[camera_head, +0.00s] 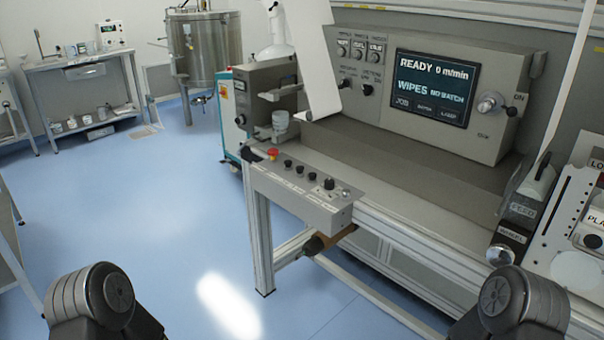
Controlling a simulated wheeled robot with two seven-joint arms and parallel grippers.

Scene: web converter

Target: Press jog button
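A slanted grey control panel (305,192) juts out at the front left of the machine. It carries a red mushroom button (272,154) at its left end and a row of several black buttons (299,169), with a black knob (329,184) towards the right end. The panel labels are too small to read, so I cannot tell which button is jog. Above and behind it, the machine's screen (433,87) reads "READY 0 m/min" and "WIPES NO BATCH". Only dark rounded joints of my arms show at the bottom left and bottom right. Neither gripper is in view.
A metal frame leg (259,240) stands under the panel. A white web (318,75) hangs down above it. A rotary ON switch (490,103) sits right of the screen. White equipment (575,215) stands at the right edge. The blue floor (150,230) left of the machine is clear.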

